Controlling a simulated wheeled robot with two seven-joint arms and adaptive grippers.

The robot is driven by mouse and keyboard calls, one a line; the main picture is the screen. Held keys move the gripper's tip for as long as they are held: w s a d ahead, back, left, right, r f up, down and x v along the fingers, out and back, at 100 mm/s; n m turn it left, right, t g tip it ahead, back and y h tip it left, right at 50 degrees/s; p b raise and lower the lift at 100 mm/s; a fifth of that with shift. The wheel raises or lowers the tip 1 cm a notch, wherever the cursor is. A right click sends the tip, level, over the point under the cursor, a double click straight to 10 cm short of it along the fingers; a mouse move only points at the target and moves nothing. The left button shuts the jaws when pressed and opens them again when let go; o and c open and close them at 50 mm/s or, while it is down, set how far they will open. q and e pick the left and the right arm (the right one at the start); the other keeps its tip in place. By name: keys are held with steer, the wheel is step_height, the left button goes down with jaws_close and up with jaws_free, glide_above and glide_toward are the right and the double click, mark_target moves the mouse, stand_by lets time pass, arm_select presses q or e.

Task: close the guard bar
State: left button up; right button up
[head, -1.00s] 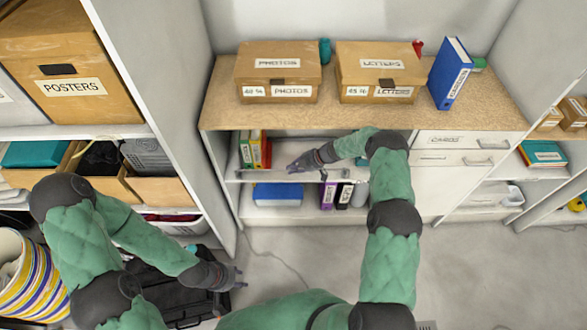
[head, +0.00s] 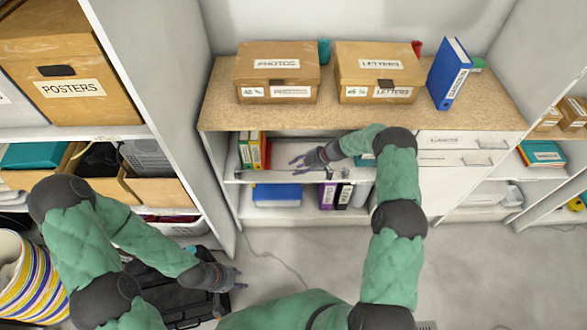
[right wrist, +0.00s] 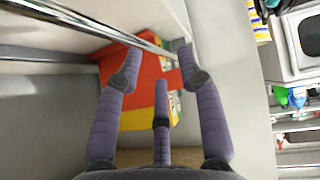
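The guard bar (head: 290,176) is a thin metallic rail along the front of the open shelf bay under the wood-topped counter. In the right wrist view a shiny bar (right wrist: 105,24) runs diagonally from the upper left to near the fingertips. My right gripper (head: 300,158) is in the bay opening, just above and behind the rail, fingers pointing left. In the right wrist view its fingers (right wrist: 160,55) are spread with nothing between them; I cannot tell whether one touches the bar. My left gripper (head: 238,279) is low, over the floor, apart from the shelf, its fingers apart and empty.
Red, yellow and green binders (head: 254,150) stand at the bay's left end, and also show beyond the fingers (right wrist: 150,80). A blue box (head: 277,193) and upright binders (head: 335,195) are on the shelf below. Two cardboard boxes (head: 277,70) sit on the counter.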

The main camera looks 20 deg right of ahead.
steer(key=v, duration=0.4)
steer(key=shift+s+d+r, duration=0.1)
steer(key=shift+d+r, duration=0.05)
steer(key=shift+d, duration=0.05)
stand_by(0.3)
steer(key=s+a+f+m+t, duration=0.1)
steer(key=s+a+m, duration=0.35)
steer(key=a, duration=0.25)
steer(key=s+a+f+m+t, duration=0.1)
steer(key=s+a+m, duration=0.3)
steer(key=a+m, duration=0.2)
steer(key=s+a+f+m+g+h, duration=0.2)
steer(key=s+m+g+h, duration=0.2)
steer(key=s, duration=2.2)
steer(key=m+g, duration=0.1)
steer(key=m, duration=0.2)
steer(key=shift+s+a+f+g, duration=0.2)
steer(key=shift+f+g, duration=0.05)
steer(key=shift+g, duration=0.05)
steer(key=shift+m, duration=0.25)
